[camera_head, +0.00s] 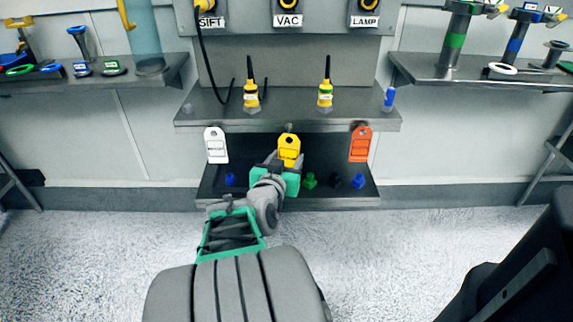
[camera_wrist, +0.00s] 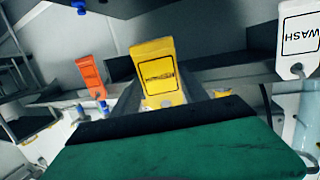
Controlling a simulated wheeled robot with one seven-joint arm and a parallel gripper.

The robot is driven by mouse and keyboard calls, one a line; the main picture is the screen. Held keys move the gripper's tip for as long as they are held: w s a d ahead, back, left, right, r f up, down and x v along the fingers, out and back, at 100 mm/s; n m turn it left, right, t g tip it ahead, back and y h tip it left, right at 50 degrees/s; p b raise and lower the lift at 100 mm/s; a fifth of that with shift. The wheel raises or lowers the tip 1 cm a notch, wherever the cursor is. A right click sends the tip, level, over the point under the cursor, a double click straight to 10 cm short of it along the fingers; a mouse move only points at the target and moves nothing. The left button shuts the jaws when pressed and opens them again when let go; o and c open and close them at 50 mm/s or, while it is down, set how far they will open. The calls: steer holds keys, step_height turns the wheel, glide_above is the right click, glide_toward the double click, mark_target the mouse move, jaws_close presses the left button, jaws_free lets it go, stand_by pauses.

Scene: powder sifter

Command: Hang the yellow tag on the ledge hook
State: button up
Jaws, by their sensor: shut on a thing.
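The yellow tag (camera_head: 289,146) is upright in front of the middle of the ledge's front edge (camera_head: 350,126). My gripper (camera_head: 283,172) is shut on its lower part, reaching in from below. A small dark ledge hook (camera_head: 288,127) shows at the tag's top; I cannot tell whether the tag's hole is around it. In the wrist view the yellow tag (camera_wrist: 156,75) stands beyond the green and black gripper part (camera_wrist: 185,135), its printed face towards the camera. The fingertips and the tag's lower end are hidden there.
A white tag (camera_head: 216,146) hangs left and an orange tag (camera_head: 360,145) hangs right on the ledge front. A lower shelf (camera_head: 330,200) holds small blue and green pieces. Side shelves (camera_head: 120,70) flank it.

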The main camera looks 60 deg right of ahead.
steer(key=shift+w+d+f, duration=0.1)
steer(key=shift+w+d, duration=0.25)
steer(key=shift+d, duration=0.35)
steer(key=shift+w+d+f, duration=0.1)
steer(key=shift+w+d, duration=0.3)
steer(key=shift+d, duration=0.3)
steer(key=shift+w+d+f, duration=0.1)
steer(key=shift+w+d, duration=0.25)
steer(key=shift+d, duration=0.35)
steer(key=shift+w+d+f+b, duration=0.1)
steer(key=shift+d+f+b, duration=0.2)
steer(key=shift+b, duration=0.3)
steer(key=shift+w+d+f+b, duration=0.2)
steer(key=shift+d+b, duration=0.05)
steer(key=shift+b, duration=0.2)
steer(key=o, duration=1.4)
